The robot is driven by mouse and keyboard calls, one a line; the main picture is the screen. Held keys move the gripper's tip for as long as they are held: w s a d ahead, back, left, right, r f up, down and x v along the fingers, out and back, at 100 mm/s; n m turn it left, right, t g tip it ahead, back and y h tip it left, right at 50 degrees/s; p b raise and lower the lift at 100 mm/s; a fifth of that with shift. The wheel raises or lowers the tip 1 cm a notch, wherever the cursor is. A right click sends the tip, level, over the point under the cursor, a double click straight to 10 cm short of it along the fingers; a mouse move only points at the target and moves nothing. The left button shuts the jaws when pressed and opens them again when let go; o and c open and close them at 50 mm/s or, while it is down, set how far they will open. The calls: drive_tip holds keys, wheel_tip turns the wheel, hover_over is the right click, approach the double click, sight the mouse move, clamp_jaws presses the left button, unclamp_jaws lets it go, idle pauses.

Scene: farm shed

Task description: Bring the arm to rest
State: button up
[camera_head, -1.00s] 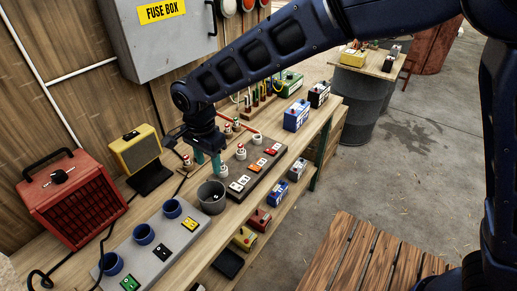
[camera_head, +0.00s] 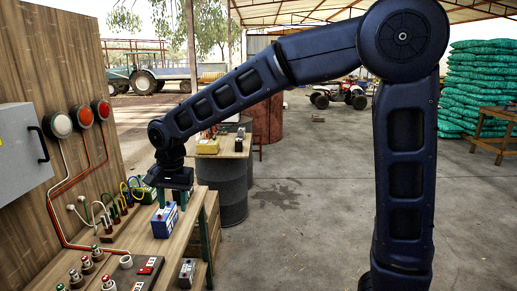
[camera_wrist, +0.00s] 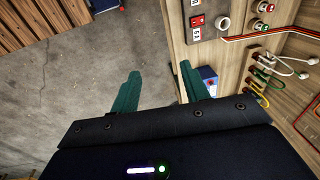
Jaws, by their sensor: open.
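My gripper (camera_head: 172,197) hangs from my dark blue arm, pointing down near the right edge of the wooden workbench (camera_head: 150,240), close to a blue battery box (camera_head: 164,221). In the wrist view its two green fingers (camera_wrist: 158,88) are spread apart with nothing between them. Below them lie the grey concrete floor (camera_wrist: 110,65) and the edge of the bench. The blue battery box also shows in the wrist view (camera_wrist: 208,76), beside the right finger.
A panel with red switches (camera_head: 146,272) and several connectors with cables stand on the bench. A grey fuse box (camera_head: 22,145) and round lamps are on the wall. Grey barrels (camera_head: 232,190) stand beyond the bench.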

drive_tip(key=w+d+r+t, duration=0.15)
drive_tip(key=w+d, duration=0.25)
drive_tip(key=d, duration=0.6)
drive_tip(key=w+d+r, duration=0.3)
drive_tip(key=d, duration=0.6)
drive_tip(key=w+d+r, duration=0.2)
drive_tip(key=w+d, duration=0.2)
drive_tip(key=d, duration=0.6)
drive_tip(key=s+d, duration=0.3)
drive_tip(key=d, duration=0.5)
drive_tip(key=s+d+f+t, duration=0.1)
drive_tip(key=s+d, duration=0.2)
drive_tip(key=d, duration=0.5)
drive_tip(key=s+d+f+t+h, duration=0.1)
drive_tip(key=s+d, duration=0.2)
drive_tip(key=d, duration=0.5)
drive_tip(key=shift+s+f, duration=0.15)
drive_tip(key=shift+f, duration=0.1)
